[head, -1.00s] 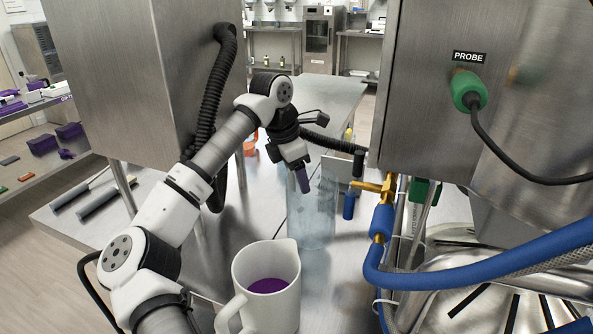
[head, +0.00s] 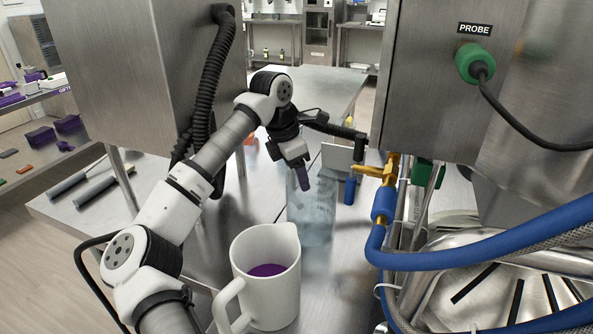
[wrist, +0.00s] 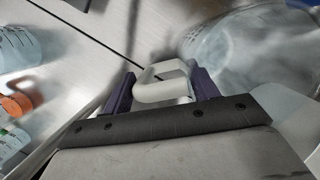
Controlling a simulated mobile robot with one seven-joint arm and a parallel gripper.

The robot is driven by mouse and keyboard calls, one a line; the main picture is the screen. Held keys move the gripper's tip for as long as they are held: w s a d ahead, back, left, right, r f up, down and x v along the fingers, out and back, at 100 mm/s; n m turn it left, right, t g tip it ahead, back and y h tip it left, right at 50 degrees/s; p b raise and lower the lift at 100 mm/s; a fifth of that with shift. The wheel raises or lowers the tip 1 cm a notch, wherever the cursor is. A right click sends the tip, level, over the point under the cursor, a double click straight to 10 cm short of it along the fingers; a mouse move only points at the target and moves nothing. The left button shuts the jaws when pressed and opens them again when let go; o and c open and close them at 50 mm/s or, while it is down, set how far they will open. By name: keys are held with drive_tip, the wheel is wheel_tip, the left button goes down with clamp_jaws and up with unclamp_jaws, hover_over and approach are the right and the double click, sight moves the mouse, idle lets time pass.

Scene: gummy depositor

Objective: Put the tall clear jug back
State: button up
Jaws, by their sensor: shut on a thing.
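The tall clear jug (head: 312,215) is upright over the steel table, behind the white jug, in the head view. It is see-through, so I cannot tell whether its base touches the table. My gripper (head: 303,178) is at its upper part, pointing down. In the wrist view my gripper (wrist: 163,88) has its purple fingers on both sides of a pale looped handle (wrist: 160,92) and is shut on it. The clear jug's body (wrist: 245,45) shows blurred just beyond, at the upper right.
A white jug (head: 265,300) with purple liquid stands close in front. Blue hoses (head: 470,255) and a brass valve (head: 385,172) crowd the right. A steel cabinet (head: 140,80) is at left. An orange-capped bottle (wrist: 17,103) lies left in the wrist view.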

drive_tip(key=shift+f, duration=0.4)
drive_tip(key=o, duration=1.7)
drive_tip(key=b+v, duration=0.2)
drive_tip(key=v, duration=1.2)
drive_tip(key=shift+f, duration=0.1)
